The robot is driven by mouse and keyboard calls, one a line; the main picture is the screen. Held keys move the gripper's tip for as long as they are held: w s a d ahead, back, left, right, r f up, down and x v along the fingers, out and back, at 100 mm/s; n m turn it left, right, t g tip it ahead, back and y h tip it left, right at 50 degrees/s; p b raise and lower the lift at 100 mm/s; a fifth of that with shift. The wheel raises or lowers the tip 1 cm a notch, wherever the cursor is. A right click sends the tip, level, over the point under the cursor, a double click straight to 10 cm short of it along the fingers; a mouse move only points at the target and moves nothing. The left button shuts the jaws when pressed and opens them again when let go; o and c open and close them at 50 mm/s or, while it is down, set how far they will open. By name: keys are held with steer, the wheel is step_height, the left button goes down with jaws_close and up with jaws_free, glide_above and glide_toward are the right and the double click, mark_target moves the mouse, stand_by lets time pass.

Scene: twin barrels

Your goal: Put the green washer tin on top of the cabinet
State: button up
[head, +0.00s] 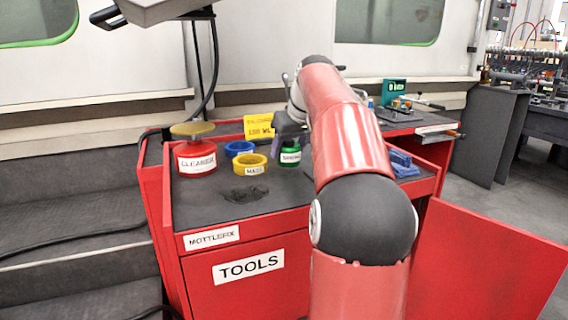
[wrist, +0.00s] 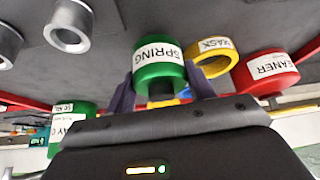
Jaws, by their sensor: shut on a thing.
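The green tin (head: 290,156) has a white label; in the wrist view (wrist: 158,72) the label reads "SPRING". My gripper (wrist: 160,92) is shut on it, with one purple finger on each side. In the head view my gripper (head: 289,138) is above the tin, partly hidden by my red arm. The tin is over the dark top of the red cabinet (head: 205,212); I cannot tell whether its base touches the surface. The cabinet carries a "TOOLS" label on its front.
A yellow roll (head: 249,166), a blue roll (head: 238,148) and a red cleaner tin (head: 196,157) stand left of the green tin. A yellow sign (head: 258,127) is behind. A dark patch (head: 245,194) lies in front. Blue objects (head: 402,163) are at right. A red door (head: 480,270) stands open.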

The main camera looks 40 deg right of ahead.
step_height(320, 180, down, 2)
steer(key=shift+f+b, duration=0.2)
steer(key=shift+b, duration=0.4)
steer(key=shift+r, duration=0.2)
steer(key=shift+f, duration=0.2)
steer(key=o, duration=1.1)
steer(key=shift+c, duration=0.2)
steer(key=shift+r, duration=0.1)
